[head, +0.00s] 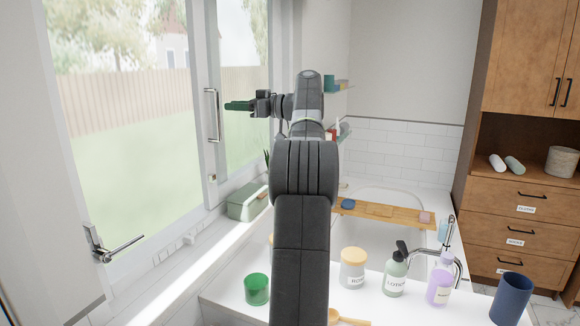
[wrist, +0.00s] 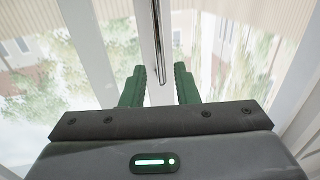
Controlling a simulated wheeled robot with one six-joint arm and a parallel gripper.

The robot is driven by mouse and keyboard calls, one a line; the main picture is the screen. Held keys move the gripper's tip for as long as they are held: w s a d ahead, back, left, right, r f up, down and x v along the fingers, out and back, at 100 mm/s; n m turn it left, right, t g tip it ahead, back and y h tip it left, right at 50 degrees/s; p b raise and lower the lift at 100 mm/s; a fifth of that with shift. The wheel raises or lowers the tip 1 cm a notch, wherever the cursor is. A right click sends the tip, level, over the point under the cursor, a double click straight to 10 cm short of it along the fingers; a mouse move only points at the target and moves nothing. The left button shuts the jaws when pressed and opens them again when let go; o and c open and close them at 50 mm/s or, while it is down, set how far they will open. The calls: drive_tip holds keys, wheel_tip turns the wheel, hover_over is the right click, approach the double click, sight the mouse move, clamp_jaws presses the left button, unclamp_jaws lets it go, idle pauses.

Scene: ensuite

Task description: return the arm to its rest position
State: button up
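My gripper (head: 240,106) is raised on my arm and points left, in front of the window in the head view. In the wrist view its two green fingers (wrist: 160,88) stand apart with a gap between them. A window handle (wrist: 157,45) shows through that gap, beyond the fingertips. Nothing is held between the fingers. In the head view the upright window handle (head: 212,115) is just left of the fingertips. Whether they touch it cannot be told.
A green cup (head: 257,289), a jar (head: 353,268), a lotion bottle (head: 396,275), a purple bottle (head: 440,284) and a blue cup (head: 510,298) stand on the counter. A wooden bath tray (head: 385,211) spans the tub.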

drive_tip(key=a, duration=0.3)
drive_tip(key=w+a+p, duration=0.1)
drive_tip(key=a, duration=0.2)
drive_tip(key=shift+w+a, duration=0.1)
drive_tip(key=shift+r, duration=0.1)
